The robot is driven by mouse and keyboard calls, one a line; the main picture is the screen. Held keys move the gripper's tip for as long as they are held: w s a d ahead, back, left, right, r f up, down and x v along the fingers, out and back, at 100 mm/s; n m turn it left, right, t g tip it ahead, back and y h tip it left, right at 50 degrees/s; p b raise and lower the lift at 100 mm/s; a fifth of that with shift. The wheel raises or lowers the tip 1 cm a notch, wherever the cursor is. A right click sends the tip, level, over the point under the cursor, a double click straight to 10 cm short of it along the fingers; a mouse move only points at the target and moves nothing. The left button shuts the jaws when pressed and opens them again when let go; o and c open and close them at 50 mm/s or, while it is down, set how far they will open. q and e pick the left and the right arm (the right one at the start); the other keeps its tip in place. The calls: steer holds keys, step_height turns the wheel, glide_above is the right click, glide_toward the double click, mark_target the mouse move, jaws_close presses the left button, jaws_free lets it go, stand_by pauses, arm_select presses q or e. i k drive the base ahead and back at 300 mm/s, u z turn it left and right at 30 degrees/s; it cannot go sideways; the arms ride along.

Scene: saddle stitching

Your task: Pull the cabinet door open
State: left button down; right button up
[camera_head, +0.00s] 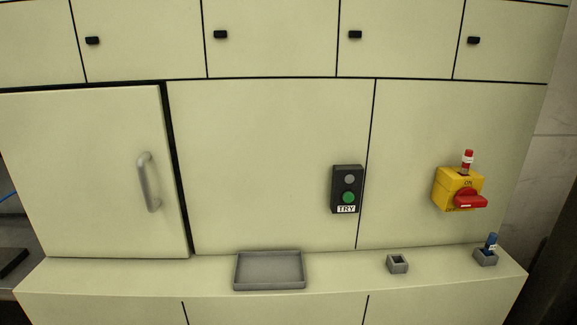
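The cabinet door (95,175) is a cream panel at the left of the cabinet front. A dark gap runs along its top and right edges, and it looks nearly flush with the panel beside it; I cannot tell whether it is slightly ajar. Its grey vertical bar handle (149,182) is near its right edge, with nothing touching it. Neither of my grippers is in the head view.
A ledge below holds an empty grey tray (270,287), a small grey holder (398,265) and another holder (486,259) with a blue item. A black button box (346,189) and a yellow switch box (449,190) with a red knob are on the front. Small black knobs are above.

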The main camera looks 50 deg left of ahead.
mark_target(90, 169)
steer(key=u, duration=3.7)
steer(key=i, duration=0.4)
steer(key=z, duration=1.9)
